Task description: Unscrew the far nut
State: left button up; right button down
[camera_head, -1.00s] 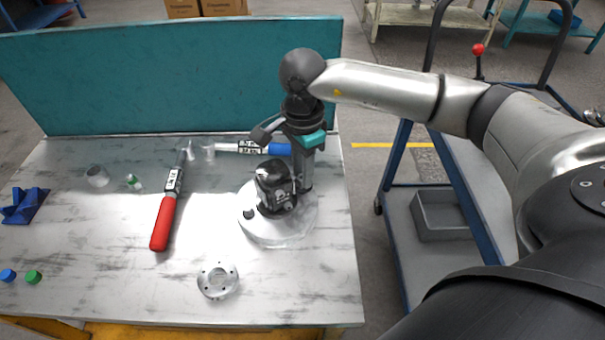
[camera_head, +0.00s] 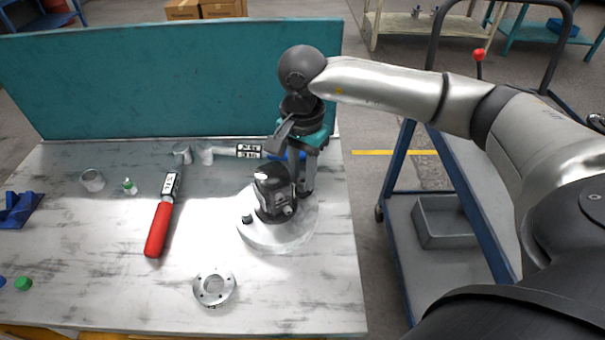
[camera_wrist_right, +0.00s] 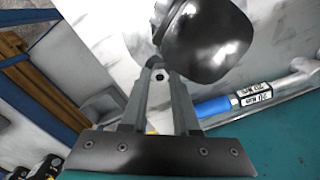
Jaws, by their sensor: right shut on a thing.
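The black hydraulic motor (camera_head: 270,190) stands upright on a round pale base (camera_head: 275,238) at the right of the table. It also shows as a dark rounded body in the right wrist view (camera_wrist_right: 208,42). My right gripper (camera_head: 305,190) points down behind and right of the motor, its fingertips low by the base. In the right wrist view, its two fingers (camera_wrist_right: 159,78) are shut on a small nut (camera_wrist_right: 159,75) close beside the motor. In the head view this nut is hidden. Another small dark nut (camera_head: 247,219) sits on the base at the front left. My left gripper is not in view.
A blue-handled torque wrench (camera_head: 240,151) lies behind the motor, partly hidden by my gripper. A red-handled wrench (camera_head: 160,225) lies to the left. A metal flange ring (camera_head: 214,287) lies in front. A teal panel (camera_head: 150,85) closes the back; a blue trolley (camera_head: 440,215) stands right.

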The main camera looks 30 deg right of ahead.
jog(key=c, duration=0.9)
grip_release()
jog(key=shift+f, duration=0.1)
jog(key=m, duration=0.5)
jog(key=m+p, duration=0.1)
jog(key=m, duration=0.4)
